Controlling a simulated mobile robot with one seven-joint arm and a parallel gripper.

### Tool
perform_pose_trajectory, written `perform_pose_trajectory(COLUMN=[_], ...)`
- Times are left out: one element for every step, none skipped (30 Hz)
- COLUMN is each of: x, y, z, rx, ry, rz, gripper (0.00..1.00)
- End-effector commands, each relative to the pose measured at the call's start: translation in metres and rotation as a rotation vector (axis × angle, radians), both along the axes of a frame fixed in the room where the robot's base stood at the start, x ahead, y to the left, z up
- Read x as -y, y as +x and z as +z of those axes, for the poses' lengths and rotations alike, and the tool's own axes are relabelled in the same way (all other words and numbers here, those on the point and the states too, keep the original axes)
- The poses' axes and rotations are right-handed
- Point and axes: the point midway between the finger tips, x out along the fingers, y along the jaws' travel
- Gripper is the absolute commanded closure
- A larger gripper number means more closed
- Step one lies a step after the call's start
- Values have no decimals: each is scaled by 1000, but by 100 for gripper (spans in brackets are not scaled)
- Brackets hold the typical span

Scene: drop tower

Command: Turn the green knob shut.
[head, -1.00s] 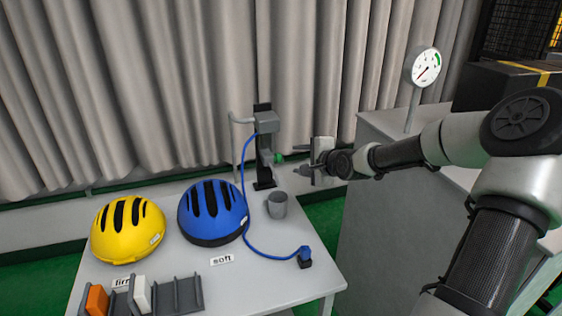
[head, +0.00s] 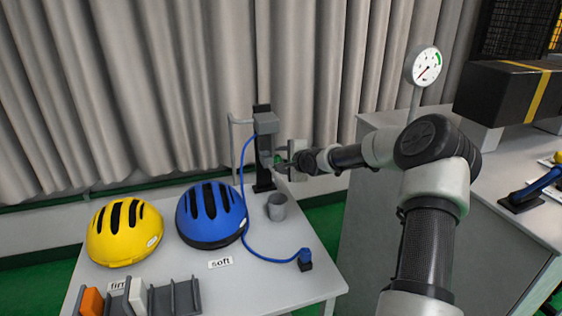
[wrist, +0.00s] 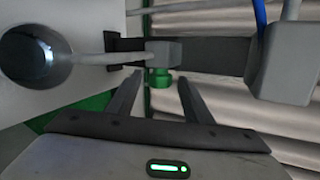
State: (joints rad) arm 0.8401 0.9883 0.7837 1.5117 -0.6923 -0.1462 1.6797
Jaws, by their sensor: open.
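The small green knob (head: 279,159) sits on the right side of the grey valve fitting on a dark upright post (head: 263,182). In the wrist view the green knob (wrist: 160,79) shows just below a grey block (wrist: 164,53), in the gap between my fingers. My gripper (head: 281,163) comes in from the right at the knob and partly covers it in the head view. In the wrist view my gripper (wrist: 159,82) is open, one finger on each side of the knob, and I see no contact. How far the fingers reach along the knob I cannot tell.
A grey cup (head: 277,206) stands by the post's foot. Blue (head: 212,213) and yellow (head: 125,232) helmets sit left. A round gauge (head: 424,66) stands right, its needle pointing lower left.

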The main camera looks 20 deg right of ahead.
Motion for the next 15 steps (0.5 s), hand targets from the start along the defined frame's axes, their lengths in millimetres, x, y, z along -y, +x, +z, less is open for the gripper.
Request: perform_pose_trajectory(x=[0, 0, 0, 0, 0, 0, 0, 0, 0, 0, 0, 0, 0, 0, 0], y=[0, 0, 0, 0, 0, 0, 0, 0, 0, 0, 0, 0, 0, 0, 0], z=[0, 0, 0, 0, 0, 0, 0, 0, 0, 0, 0, 0, 0, -1, -1], rx=[0, 0, 0, 0, 0, 0, 0, 0, 0, 1, 1, 2, 4, 6, 12], ry=[0, 0, 0, 0, 0, 1, 1, 1, 1, 1, 1, 1, 1, 1, 1], rz=[0, 0, 0, 0, 0, 0, 0, 0, 0, -1, -1, -1, -1, 0, -1], gripper=[53, 53, 58, 64, 69, 75, 80, 86, 92, 93, 93, 93, 93, 93, 93])
